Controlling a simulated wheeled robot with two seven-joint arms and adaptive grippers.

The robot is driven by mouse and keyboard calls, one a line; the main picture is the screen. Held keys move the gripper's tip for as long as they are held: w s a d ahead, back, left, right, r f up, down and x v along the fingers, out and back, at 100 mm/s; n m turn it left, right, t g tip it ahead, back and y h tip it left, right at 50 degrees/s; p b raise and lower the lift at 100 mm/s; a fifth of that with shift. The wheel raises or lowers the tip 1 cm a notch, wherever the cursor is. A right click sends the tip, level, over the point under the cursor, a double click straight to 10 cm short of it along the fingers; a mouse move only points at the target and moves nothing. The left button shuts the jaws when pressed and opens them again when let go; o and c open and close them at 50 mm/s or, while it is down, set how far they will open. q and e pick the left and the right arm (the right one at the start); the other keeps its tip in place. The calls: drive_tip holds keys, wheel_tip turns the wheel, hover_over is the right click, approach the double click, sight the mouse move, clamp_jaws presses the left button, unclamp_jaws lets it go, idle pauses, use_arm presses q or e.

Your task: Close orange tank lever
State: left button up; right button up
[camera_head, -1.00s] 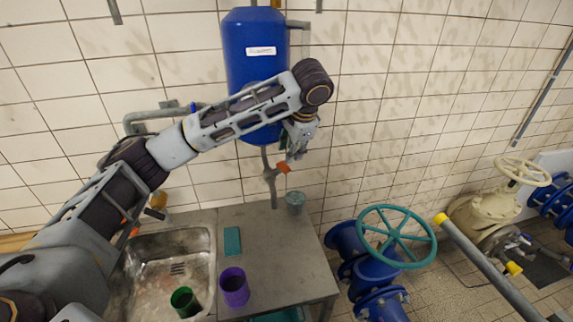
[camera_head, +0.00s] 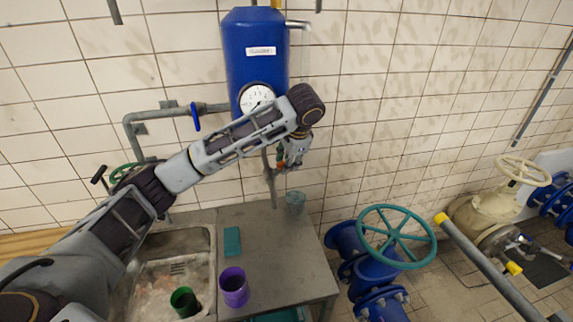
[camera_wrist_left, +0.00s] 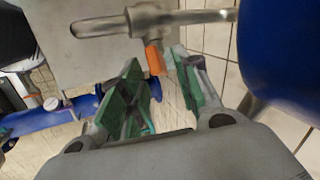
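The orange tank lever (camera_head: 280,167) sits on the grey pipe (camera_head: 267,160) under the blue tank (camera_head: 256,50). In the head view it is mostly hidden by my left gripper (camera_head: 291,163). In the left wrist view, the lever (camera_wrist_left: 154,58) hangs from the horizontal metal pipe piece (camera_wrist_left: 165,18). My left gripper is open, with green pads (camera_wrist_left: 130,95) on its fingers. The lever shows in the gap between the fingertips, near their tips; contact cannot be told. My right gripper is not in view.
Below stands a metal table (camera_head: 265,235) with a glass jar (camera_head: 295,202), a teal block (camera_head: 232,241) and a purple cup (camera_head: 234,287). A sink (camera_head: 150,275) with a green cup (camera_head: 184,302) is at left. A teal valve wheel (camera_head: 397,236) is at right.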

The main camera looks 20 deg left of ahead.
use_arm(q)
drive_tip(key=shift+x, duration=0.9)
drive_tip(key=shift+c, duration=0.2)
clamp_jaws()
